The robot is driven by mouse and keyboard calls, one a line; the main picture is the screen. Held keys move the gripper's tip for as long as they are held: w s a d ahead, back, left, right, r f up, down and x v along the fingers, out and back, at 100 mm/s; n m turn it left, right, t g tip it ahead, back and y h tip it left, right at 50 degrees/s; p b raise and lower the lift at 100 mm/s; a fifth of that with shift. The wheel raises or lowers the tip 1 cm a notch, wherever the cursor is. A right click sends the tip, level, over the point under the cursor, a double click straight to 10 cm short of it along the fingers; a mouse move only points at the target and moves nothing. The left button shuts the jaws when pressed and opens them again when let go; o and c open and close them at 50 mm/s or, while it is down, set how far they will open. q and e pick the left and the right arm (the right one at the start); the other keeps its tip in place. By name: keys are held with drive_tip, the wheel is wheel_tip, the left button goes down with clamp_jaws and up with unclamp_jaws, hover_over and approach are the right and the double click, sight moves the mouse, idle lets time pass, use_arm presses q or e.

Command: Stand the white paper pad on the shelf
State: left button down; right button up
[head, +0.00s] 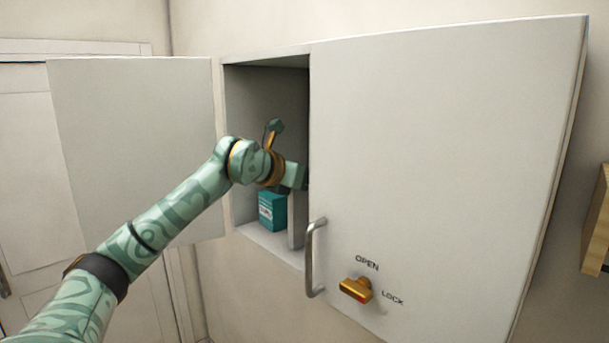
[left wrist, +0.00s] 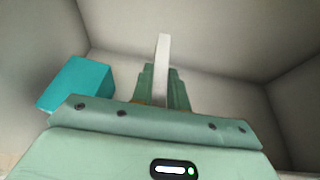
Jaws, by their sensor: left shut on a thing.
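My left gripper (head: 296,178) reaches into the open left side of the wall cabinet and is shut on the white paper pad (left wrist: 163,52). In the left wrist view the pad shows edge-on as a narrow white strip between the fingers (left wrist: 164,88). In the head view the pad (head: 296,226) appears upright below the gripper, close to the shelf floor (head: 268,240); I cannot tell whether it touches. The closed door hides part of the gripper. My right gripper is not in view.
A teal box (head: 272,211) stands on the shelf left of the pad; it also shows in the left wrist view (left wrist: 76,84). The left door (head: 130,140) is swung open. The right door (head: 440,150) is closed, with a metal handle (head: 311,260) and gold latch knob (head: 356,290).

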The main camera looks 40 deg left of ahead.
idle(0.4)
use_arm(q)
drive_tip(key=c, duration=1.3)
unclamp_jaws()
drive_tip(key=shift+s, duration=0.1)
drive_tip(key=shift+s+b, duration=0.2)
drive_tip(key=shift+b, duration=0.15)
drive_tip(key=b+v, duration=0.9)
drive_tip(key=v, duration=0.7)
drive_tip(key=shift+w+r, duration=0.15)
drive_tip(key=shift+r, duration=0.05)
